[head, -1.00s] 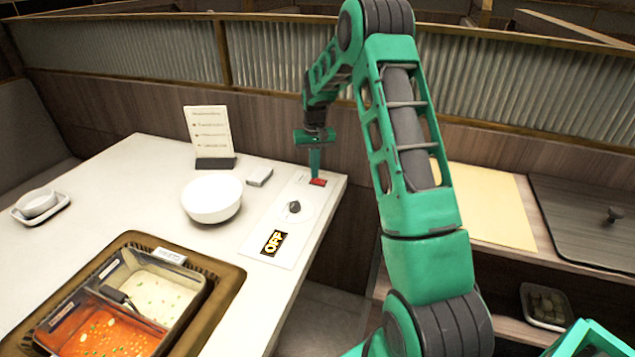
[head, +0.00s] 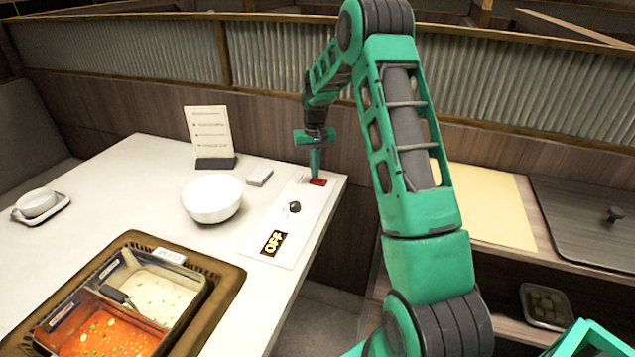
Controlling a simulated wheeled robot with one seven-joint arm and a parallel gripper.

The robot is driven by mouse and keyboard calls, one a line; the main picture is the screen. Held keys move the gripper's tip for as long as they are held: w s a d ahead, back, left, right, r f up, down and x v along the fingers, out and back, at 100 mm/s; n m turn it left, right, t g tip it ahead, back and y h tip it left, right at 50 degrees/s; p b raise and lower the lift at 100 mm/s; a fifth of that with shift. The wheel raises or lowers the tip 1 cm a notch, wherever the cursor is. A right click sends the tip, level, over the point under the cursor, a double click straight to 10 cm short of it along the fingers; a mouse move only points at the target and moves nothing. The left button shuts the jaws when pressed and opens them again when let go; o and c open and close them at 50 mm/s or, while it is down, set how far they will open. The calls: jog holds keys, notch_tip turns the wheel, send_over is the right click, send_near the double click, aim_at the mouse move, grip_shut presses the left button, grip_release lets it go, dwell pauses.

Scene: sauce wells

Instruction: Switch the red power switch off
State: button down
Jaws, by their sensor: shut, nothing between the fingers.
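The red power switch (head: 318,182) sits at the far end of a pale control panel (head: 290,246) on the white table. My gripper (head: 315,174) is shut and points down with its tips at the switch, hiding part of it. I cannot tell whether the tips touch it. On the same panel are a dark round knob (head: 294,207) and a display (head: 273,243) that reads "OFF" in yellow.
A white bowl (head: 211,199), a small pale box (head: 260,177) and a menu stand (head: 211,135) are left of the panel. A two-part sauce pot (head: 150,290) is at front left. A wooden partition (head: 270,150) rises behind the table.

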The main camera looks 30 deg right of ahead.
notch_tip(320, 180, up, 6)
dwell(0.7)
dwell(0.4)
jog(key=s+a+r, duration=0.1)
jog(key=s+r, duration=0.3)
jog(key=s, duration=0.4)
jog(key=s+r+m, duration=0.1)
jog(key=s+r, duration=0.4)
jog(key=s, duration=0.3)
jog(key=s+a+r, duration=0.1)
jog(key=s+r, duration=0.3)
jog(key=s, duration=0.4)
jog(key=s+a+f, duration=0.1)
jog(key=s+a, duration=0.2)
jog(key=s, duration=0.8)
jog(key=s+a+f+m, duration=0.1)
jog(key=s+a, duration=0.1)
jog(key=s, duration=0.9)
jog(key=shift+s+a+f, duration=0.15)
jog(key=shift+s+a, duration=0.2)
jog(key=shift+a, duration=0.05)
